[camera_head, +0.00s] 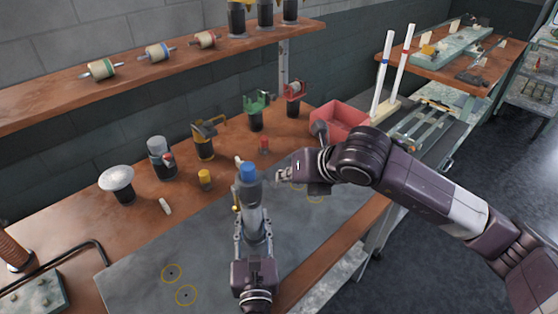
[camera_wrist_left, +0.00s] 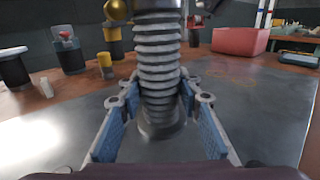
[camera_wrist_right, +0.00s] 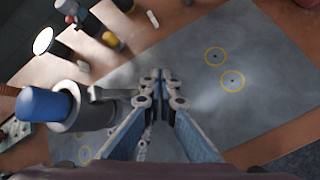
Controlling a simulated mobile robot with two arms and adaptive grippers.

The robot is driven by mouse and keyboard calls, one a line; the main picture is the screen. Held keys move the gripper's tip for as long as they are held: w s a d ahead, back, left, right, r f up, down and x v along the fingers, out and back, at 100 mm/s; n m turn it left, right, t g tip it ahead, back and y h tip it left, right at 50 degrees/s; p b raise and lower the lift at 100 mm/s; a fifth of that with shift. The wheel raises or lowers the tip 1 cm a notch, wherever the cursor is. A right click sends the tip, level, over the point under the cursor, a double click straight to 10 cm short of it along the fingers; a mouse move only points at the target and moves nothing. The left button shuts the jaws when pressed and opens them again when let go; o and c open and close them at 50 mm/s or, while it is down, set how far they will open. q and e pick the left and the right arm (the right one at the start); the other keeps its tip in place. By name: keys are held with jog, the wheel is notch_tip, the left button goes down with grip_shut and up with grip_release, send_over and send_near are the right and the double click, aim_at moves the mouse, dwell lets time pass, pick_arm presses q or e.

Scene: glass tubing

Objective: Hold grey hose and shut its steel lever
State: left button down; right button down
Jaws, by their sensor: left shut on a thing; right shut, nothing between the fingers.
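The grey hose (camera_wrist_left: 158,70) stands upright and ribbed in the left wrist view, between the fingers of my left gripper (camera_wrist_left: 160,95), which is shut on it. Its blue end (camera_head: 248,171) shows in the head view and, with a grey collar (camera_wrist_right: 72,108), in the right wrist view. A steel lever (camera_wrist_right: 112,94) sticks out from the collar toward my right gripper (camera_wrist_right: 158,78). My right gripper is shut and empty, just right of the hose top in the head view (camera_head: 284,174). Whether its fingers touch the lever I cannot tell.
A grey mat (camera_head: 135,278) with yellow rings covers the front of the bench. Behind stand a white-topped holder (camera_head: 117,178), a yellow-topped cylinder (camera_head: 205,178), a green clamp (camera_head: 257,103) and a red bin (camera_head: 340,118). A wooden shelf (camera_head: 150,72) runs above. The mat's left part is clear.

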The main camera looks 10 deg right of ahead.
notch_tip(320, 180, up, 9)
jog(key=s+a, duration=0.1)
jog(key=shift+a, duration=0.25)
dwell(0.9)
notch_tip(320, 180, up, 5)
send_over(276, 185)
dwell(0.7)
pick_arm(q)
jog(key=c, duration=1.3)
grip_release()
